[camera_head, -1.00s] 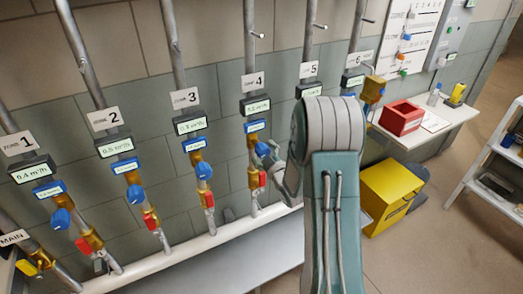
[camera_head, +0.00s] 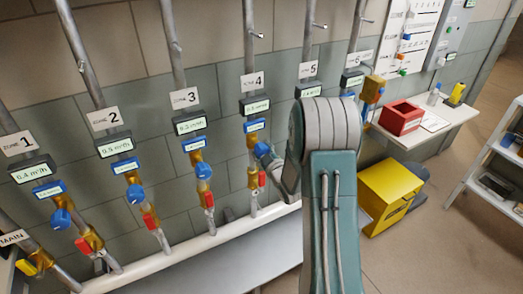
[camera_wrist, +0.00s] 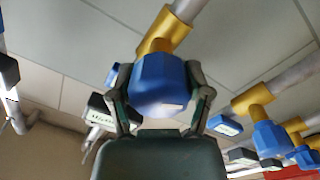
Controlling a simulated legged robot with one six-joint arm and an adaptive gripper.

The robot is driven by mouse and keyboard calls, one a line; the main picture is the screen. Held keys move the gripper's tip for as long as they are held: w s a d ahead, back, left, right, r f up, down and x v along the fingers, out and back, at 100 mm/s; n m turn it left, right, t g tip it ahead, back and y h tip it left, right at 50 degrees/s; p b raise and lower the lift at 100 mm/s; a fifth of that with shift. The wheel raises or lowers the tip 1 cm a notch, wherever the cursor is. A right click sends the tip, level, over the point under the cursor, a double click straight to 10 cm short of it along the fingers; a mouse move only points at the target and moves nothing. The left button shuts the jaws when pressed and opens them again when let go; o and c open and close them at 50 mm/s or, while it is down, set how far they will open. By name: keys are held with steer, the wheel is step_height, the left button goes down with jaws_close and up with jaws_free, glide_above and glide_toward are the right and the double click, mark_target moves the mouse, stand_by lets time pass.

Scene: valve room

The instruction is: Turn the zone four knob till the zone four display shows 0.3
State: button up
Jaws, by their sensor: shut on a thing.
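The zone four knob (camera_head: 262,149) is blue and sits on the brass valve of the fourth pipe, below the ZONE 4 sign. In the wrist view the blue knob (camera_wrist: 160,85) fills the space between my two fingers, one on each side. My gripper (camera_head: 268,158) is shut on it; the upper arm hides part of the gripper in the head view. The zone four display (camera_head: 256,106) is a dark box with a lit green panel above the knob. Its digits are too small and blurred to read surely.
Neighbouring zone three (camera_head: 204,171) and zone two (camera_head: 136,194) knobs stand on pipes to the left. A red handle (camera_head: 262,178) sits just below the zone four knob. A yellow box (camera_head: 388,198) and a table with a red bin (camera_head: 401,118) stand to the right.

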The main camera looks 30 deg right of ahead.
steer(key=m, duration=0.4)
steer(key=shift+m, duration=2)
steer(key=shift+w, duration=0.1)
steer(key=o, duration=1.2)
steer(key=shift+c, duration=0.2)
